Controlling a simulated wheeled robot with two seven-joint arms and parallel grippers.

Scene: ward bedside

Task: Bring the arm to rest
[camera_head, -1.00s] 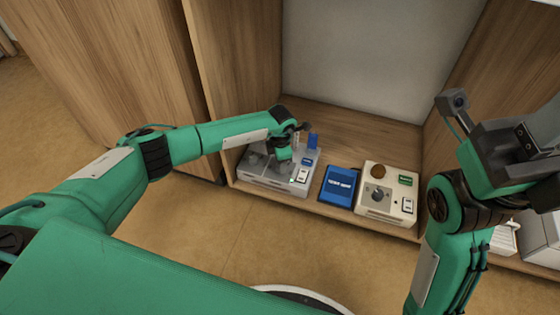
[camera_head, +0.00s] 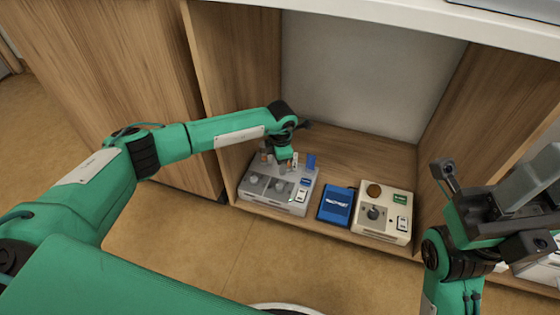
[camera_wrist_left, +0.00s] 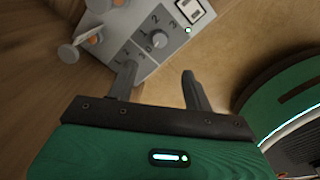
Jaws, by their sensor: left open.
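My left arm (camera_head: 228,133) reaches in from the left over a grey device with dials (camera_head: 268,186) in the open wooden cabinet. My left gripper (camera_head: 284,158) hangs above the back of this device, its fingers small and partly hidden. In the left wrist view its two fingers (camera_wrist_left: 158,80) are apart with nothing between them. The grey device, with a numbered dial (camera_wrist_left: 158,39) and a lit green lamp, lies beyond the fingertips. My right gripper (camera_head: 505,210) is raised at the right edge, and its jaw gap is unclear.
A blue box (camera_head: 336,205) and a cream device with a dark knob (camera_head: 384,212) stand right of the grey device on the cabinet floor (camera_head: 355,150). Wooden side walls (camera_head: 238,85) flank the opening. A pale countertop (camera_head: 370,18) runs above. Open floor (camera_head: 190,250) lies in front.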

